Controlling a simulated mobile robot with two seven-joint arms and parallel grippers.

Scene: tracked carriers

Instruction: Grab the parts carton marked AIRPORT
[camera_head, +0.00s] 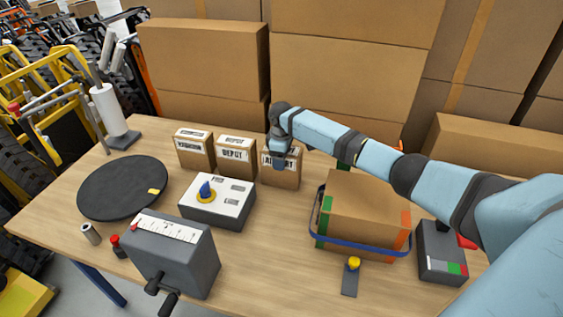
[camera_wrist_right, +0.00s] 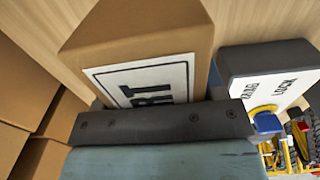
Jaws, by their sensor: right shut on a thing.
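The AIRPORT carton (camera_head: 288,181) is a small brown box with a white label, at the right end of a row of three on the wooden table. My right gripper (camera_head: 283,160) comes down over it from the right and is shut on it, covering part of the label. In the right wrist view, the carton (camera_wrist_right: 140,32) shows close up with the letters RT, right at the gripper (camera_wrist_right: 165,125). Whether its base touches the table is hard to tell. My left gripper is not in view.
The DEPOT carton (camera_head: 236,165) and another labelled carton (camera_head: 195,160) stand left of it. A white-topped box with a blue knob (camera_head: 217,212) is in front. A large carton in a blue-rimmed carrier (camera_head: 365,248) stands right, under my arm. A black disc (camera_head: 123,190) lies left.

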